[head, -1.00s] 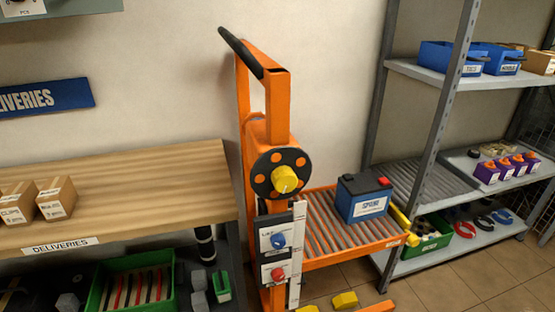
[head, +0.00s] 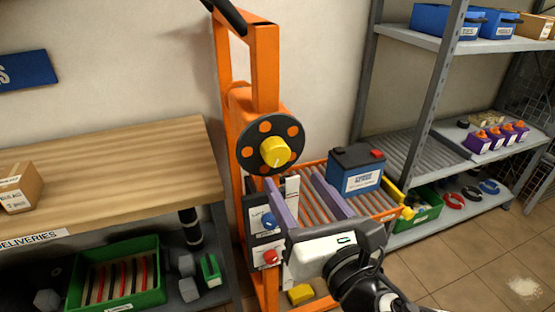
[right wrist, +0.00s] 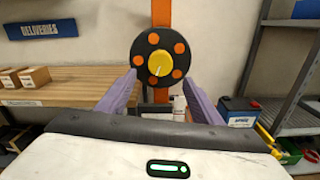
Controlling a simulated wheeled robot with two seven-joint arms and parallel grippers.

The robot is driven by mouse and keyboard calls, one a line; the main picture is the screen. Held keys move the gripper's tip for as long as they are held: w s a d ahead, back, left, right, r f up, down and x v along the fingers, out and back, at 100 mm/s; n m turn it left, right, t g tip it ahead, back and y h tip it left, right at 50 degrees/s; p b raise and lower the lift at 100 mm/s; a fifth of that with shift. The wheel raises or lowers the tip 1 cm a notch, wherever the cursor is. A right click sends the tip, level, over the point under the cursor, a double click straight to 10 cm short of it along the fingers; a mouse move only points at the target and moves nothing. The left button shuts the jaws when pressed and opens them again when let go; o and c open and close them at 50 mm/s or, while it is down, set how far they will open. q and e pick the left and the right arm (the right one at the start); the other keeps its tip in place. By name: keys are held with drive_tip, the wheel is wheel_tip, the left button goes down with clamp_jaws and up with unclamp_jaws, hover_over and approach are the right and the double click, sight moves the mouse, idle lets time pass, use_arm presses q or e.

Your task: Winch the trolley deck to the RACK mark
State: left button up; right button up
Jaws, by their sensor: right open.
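The orange trolley (head: 264,75) stands against the wall. Its winch wheel (head: 253,163) is a black disc with orange spots and a yellow hub knob (head: 275,151). The roller deck (head: 379,207) carries a blue battery (head: 358,170). A white strip (head: 292,190) on the mast is partly hidden by my gripper; I cannot read a RACK mark on it. My right gripper (head: 293,182) is open and empty, below and in front of the wheel. In the right wrist view its purple fingers point toward the wheel (right wrist: 139,48), apart from it. My left gripper is not in view.
A panel with a blue knob (head: 268,220) and a red knob (head: 270,257) sits under the wheel, close to my gripper. The grey rack (head: 437,105) with a roller shelf stands right. A wooden bench (head: 120,165) stands left, with a green crate (head: 118,302) beneath.

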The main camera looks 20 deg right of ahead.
sight(279, 157)
drive_tip(key=w+b, duration=0.2)
drive_tip(key=w, duration=0.2)
drive_tip(key=w+b, duration=0.2)
drive_tip(key=w, duration=0.3)
drive_tip(key=shift+a+r, duration=0.15)
drive_tip(key=shift+r, duration=0.05)
drive_tip(key=shift+w, duration=0.55)
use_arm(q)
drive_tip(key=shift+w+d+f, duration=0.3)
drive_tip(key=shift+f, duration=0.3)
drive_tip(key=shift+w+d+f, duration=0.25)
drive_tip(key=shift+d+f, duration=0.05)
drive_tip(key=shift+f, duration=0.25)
use_arm(e)
drive_tip(key=shift+w, duration=0.1)
drive_tip(key=shift+c, duration=0.9)
drive_tip(key=c, duration=0.9)
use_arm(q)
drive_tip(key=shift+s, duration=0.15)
